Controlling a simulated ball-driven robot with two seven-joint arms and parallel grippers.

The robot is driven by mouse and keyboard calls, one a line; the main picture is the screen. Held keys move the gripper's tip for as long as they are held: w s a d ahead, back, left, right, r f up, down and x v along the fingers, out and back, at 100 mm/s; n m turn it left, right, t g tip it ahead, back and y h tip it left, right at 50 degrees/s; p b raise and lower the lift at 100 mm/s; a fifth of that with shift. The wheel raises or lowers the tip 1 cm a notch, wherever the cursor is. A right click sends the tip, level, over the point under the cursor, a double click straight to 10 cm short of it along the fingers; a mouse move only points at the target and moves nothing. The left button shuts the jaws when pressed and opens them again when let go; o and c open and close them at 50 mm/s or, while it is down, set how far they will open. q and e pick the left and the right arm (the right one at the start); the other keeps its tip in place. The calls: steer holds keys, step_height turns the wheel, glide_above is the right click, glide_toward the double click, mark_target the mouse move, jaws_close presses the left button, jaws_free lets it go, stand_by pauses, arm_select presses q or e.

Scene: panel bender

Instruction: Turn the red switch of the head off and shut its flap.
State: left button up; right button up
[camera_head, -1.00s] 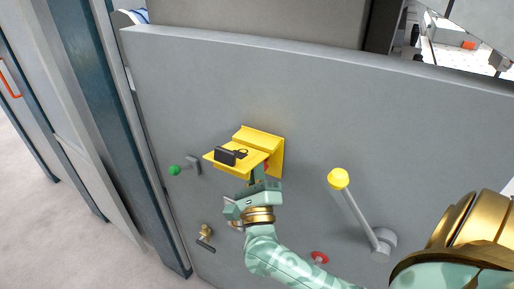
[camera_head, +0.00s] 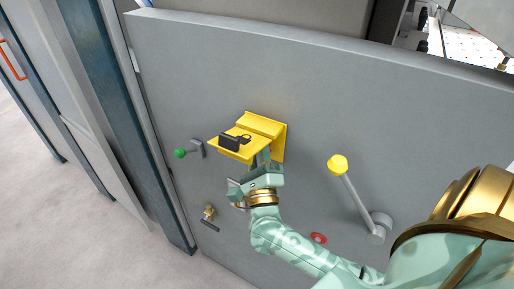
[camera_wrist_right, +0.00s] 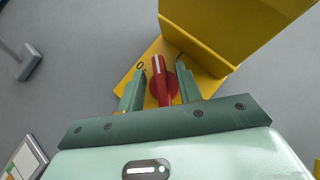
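The yellow flap (camera_head: 232,146) is raised and sticks out from its yellow housing (camera_head: 278,138) on the grey panel. The red switch (camera_wrist_right: 160,80) shows in the right wrist view on a yellow plate (camera_wrist_right: 128,82), below the flap (camera_wrist_right: 205,40). My right gripper (camera_head: 264,156) reaches under the flap from below. In the right wrist view its two fingers (camera_wrist_right: 159,88) stand apart on either side of the red handle, with a visible gap on each side. The flap and gripper hide the switch in the head view. My left gripper is not in view.
A black padlock-like block (camera_head: 229,142) lies on the flap. A green-knobbed lever (camera_head: 181,153) is to the left, a brass fitting (camera_head: 209,213) lower left, a yellow-knobbed lever (camera_head: 338,164) to the right, and a red round button (camera_head: 318,238) lower right.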

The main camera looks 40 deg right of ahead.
steer(key=b+v, duration=0.3)
steer(key=v, duration=1.3)
steer(key=shift+s+a+f, duration=0.1)
steer(key=shift+s, duration=0.05)
